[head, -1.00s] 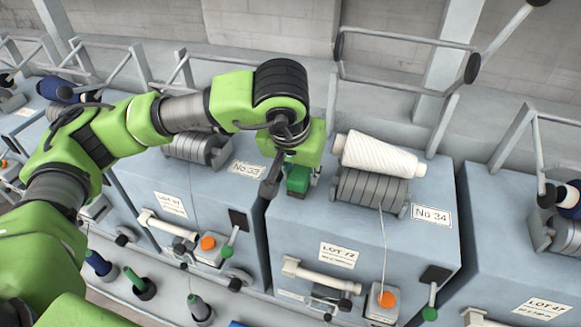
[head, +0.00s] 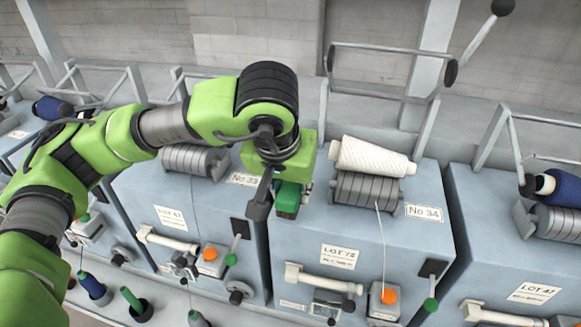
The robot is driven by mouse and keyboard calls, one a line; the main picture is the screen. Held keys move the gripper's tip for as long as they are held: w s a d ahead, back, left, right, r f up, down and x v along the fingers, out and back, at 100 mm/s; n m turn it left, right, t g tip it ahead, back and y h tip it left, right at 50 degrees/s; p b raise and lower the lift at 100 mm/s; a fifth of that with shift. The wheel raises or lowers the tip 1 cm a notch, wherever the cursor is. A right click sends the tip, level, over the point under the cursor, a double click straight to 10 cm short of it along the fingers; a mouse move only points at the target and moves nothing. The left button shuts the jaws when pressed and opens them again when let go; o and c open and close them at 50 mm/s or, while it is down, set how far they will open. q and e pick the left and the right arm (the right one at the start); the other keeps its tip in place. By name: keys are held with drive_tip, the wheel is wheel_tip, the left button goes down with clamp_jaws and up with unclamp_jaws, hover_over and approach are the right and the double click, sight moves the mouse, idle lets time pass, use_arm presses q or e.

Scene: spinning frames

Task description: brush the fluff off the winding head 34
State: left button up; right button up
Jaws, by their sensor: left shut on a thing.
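Winding head 34 (head: 350,228) is the blue-grey machine block with the "No 34" label (head: 423,212). On it sit a grey grooved drum (head: 368,188) and a white yarn package (head: 372,157) resting along the drum. A thread runs down the front. I cannot make out fluff on it. My left gripper (head: 281,196) is shut on a dark green block-shaped thing (head: 288,199), perhaps the brush; its lower end is hard to make out. It hangs over the head's left top edge, left of the drum and apart from it. My right gripper is not in view.
Winding head 33 (head: 205,215) stands to the left and another head with a blue package (head: 560,188) to the right. A grey tube frame (head: 388,45) rises behind head 34. An orange button (head: 388,296) and a green-tipped lever (head: 430,303) are on its front.

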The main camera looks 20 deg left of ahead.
use_arm(q)
wheel_tip(320, 180, up, 2)
drive_tip(key=shift+p, duration=0.35)
drive_tip(key=shift+p+v, duration=0.35)
drive_tip(key=shift+v, duration=0.5)
drive_tip(key=shift+w+r, duration=0.3)
drive_tip(key=shift+r, duration=0.25)
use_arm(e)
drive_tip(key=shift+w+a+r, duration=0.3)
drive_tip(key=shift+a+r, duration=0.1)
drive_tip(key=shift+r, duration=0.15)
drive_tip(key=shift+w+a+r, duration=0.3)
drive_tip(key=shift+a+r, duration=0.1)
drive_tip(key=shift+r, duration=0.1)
use_arm(q)
drive_tip(key=shift+s, duration=0.1)
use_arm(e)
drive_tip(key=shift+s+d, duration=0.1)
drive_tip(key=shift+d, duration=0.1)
